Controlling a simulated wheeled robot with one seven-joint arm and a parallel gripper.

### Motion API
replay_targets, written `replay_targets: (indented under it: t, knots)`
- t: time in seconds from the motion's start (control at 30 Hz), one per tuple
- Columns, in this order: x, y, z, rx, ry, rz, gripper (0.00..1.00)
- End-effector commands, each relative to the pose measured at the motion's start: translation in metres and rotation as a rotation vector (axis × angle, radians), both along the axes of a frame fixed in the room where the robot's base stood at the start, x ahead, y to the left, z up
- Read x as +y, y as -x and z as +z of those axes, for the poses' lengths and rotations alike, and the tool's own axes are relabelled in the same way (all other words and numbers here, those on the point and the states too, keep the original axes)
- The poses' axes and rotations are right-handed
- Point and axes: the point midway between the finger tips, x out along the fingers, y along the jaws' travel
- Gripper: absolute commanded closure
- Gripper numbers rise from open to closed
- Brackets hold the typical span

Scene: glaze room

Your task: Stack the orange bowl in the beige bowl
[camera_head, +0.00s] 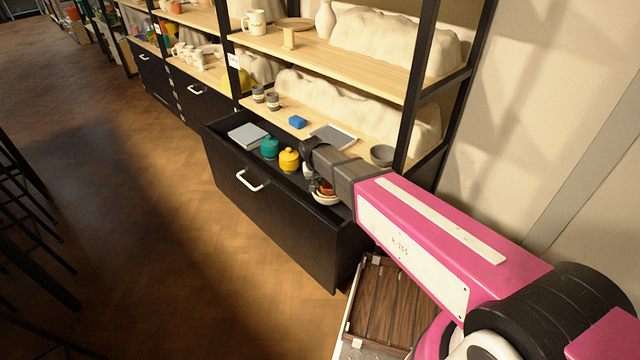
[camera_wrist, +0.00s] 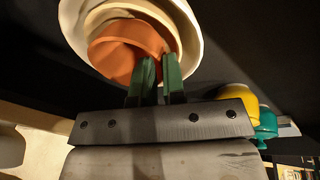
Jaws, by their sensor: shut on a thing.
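The orange bowl (camera_wrist: 113,57) is held at its rim between the green fingers of my gripper (camera_wrist: 157,82). The beige bowl (camera_wrist: 188,22) shows around and beyond it in the wrist view. In the head view, the orange bowl (camera_head: 326,187) is partly hidden by my gripper (camera_head: 316,181), low in the open drawer. The beige bowl (camera_head: 325,199) shows just below it, at the drawer's right end. The orange bowl lies within the beige bowl's outline and looks somewhat tilted. I cannot tell whether the two touch.
The open black drawer (camera_head: 262,209) also holds a yellow lidded pot (camera_head: 289,160), a teal lidded pot (camera_head: 269,147) and a grey flat box (camera_head: 247,135). A wooden crate (camera_head: 385,305) stands right of the drawer.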

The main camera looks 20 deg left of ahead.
Motion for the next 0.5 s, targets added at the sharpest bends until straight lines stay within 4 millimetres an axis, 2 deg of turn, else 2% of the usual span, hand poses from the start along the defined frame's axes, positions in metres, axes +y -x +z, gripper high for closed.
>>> replay_targets:
  t: [0.1,0.43,0.47,0.5]
  knots:
    - [0.0004,-0.0004,-0.0102,0.0,0.0,0.0,1.0]
    - [0.0002,-0.0001,-0.0125,0.0,0.0,0.0,1.0]
    - [0.0002,-0.0001,-0.0125,-0.001,0.0,0.0,0.83]
    - [0.0001,0.0,-0.0123,0.0,0.0,0.0,0.7]
